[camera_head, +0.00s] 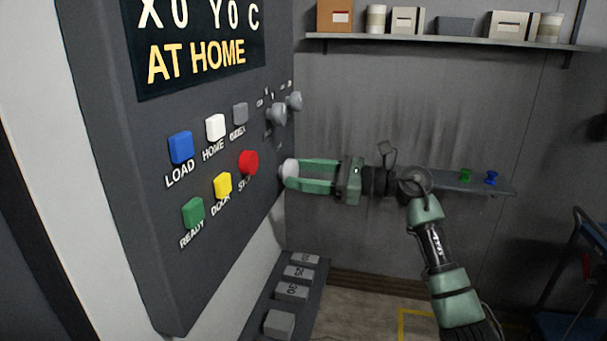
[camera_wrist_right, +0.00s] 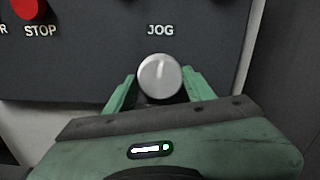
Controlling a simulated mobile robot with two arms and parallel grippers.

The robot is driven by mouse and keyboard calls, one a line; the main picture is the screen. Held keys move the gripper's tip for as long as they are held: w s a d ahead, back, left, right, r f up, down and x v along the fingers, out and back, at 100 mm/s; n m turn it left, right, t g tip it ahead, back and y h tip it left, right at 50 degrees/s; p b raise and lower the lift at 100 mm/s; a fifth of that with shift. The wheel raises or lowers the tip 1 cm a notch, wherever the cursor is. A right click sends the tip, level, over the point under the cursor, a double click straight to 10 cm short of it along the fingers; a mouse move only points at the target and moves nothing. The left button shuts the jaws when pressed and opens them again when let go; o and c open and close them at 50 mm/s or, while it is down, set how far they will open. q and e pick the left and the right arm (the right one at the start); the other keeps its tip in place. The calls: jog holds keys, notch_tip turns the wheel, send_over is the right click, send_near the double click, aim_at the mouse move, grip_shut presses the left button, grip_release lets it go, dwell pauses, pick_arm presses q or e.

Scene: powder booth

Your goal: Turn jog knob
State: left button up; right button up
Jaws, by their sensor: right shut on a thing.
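The jog knob (camera_wrist_right: 160,77) is a round silver knob with a pale line on its face, under the JOG label on the dark control panel (camera_wrist_right: 100,65) in the right wrist view. In the head view the knob (camera_head: 290,170) sits at the panel's right edge. My right gripper (camera_head: 291,172) reaches it from the right, with its green fingers on either side of it. The right wrist view also shows the gripper (camera_wrist_right: 160,88) shut on the knob. My left gripper is out of view.
A red STOP button (camera_head: 248,162) is close by on the panel, with yellow, green, blue, white and grey buttons further left. Other knobs (camera_head: 278,115) stick out above. A shelf (camera_head: 440,41) with boxes and cups hangs on the back wall. Grey numbered blocks (camera_head: 292,291) lie below.

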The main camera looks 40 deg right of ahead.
jog(key=m, duration=0.3)
jog(key=shift+b, duration=0.35)
jog(key=m, duration=0.2)
jog(key=shift+m, duration=0.4)
jog(key=m, duration=0.2)
jog(key=shift+m, duration=0.4)
jog(key=m+p, duration=0.1)
jog(key=m, duration=0.2)
jog(key=shift+r+m+p, duration=0.15)
jog(key=shift+m+p, duration=0.15)
jog(key=shift+p, duration=0.1)
jog(key=m+p, duration=0.1)
jog(key=m, duration=0.1)
jog(key=shift+m, duration=0.3)
jog(key=m+p, duration=0.2)
jog(key=m, duration=0.1)
jog(key=shift+m+p, duration=0.3)
jog(key=shift+p, duration=0.1)
jog(key=m+p, duration=0.3)
jog(key=m, duration=0.1)
jog(key=shift+m+p, duration=1.3)
jog(key=shift+m, duration=0.3)
